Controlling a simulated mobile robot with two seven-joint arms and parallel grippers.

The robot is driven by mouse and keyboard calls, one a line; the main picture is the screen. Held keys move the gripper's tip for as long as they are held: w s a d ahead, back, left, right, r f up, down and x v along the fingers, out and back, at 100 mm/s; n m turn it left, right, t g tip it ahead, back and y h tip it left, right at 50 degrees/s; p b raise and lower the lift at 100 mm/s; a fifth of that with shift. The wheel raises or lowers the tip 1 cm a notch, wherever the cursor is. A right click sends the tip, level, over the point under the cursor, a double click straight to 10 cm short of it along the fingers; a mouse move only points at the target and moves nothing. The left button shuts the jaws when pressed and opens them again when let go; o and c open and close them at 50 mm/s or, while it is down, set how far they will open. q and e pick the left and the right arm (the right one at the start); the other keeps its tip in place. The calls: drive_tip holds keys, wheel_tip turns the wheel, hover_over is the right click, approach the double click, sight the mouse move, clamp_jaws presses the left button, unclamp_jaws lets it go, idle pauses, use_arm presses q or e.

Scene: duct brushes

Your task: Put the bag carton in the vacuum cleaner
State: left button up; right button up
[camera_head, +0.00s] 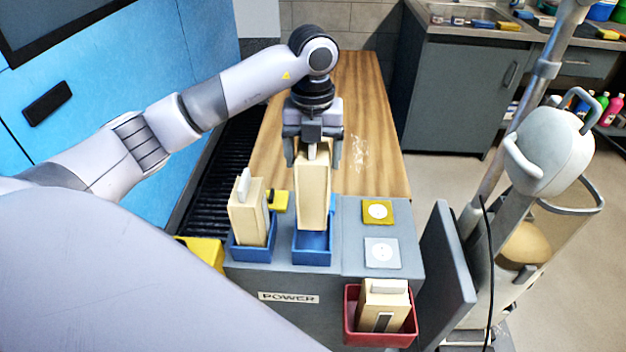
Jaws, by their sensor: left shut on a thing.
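My left gripper (316,150) points down and is shut on the top of a tall cream carton (313,195). The carton is upright, and its lower end is in or just over the middle blue tray (312,250); I cannot tell whether it touches the bottom. The tray is on a grey unit (350,220) with a POWER label, which may be the vacuum cleaner. A similar carton (247,218) stands in the left blue tray (250,253). Another (380,306) sits in a red tray (364,338) at the front right. My right gripper is out of view.
A yellow square (377,212) and a pale square (382,253) lie flat on the unit, right of the middle tray. A small yellow block (278,201) is between the blue trays. A wooden surface (375,120) extends behind. A grey-white stand (545,155) rises at the right.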

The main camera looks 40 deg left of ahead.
use_arm(q)
wheel_tip(320, 180, up, 8)
drive_tip(key=shift+p, duration=0.4)
wheel_tip(320, 180, up, 6)
drive_tip(key=p, duration=0.5)
drive_tip(key=shift+f, duration=0.15)
drive_tip(key=shift+r, duration=0.85)
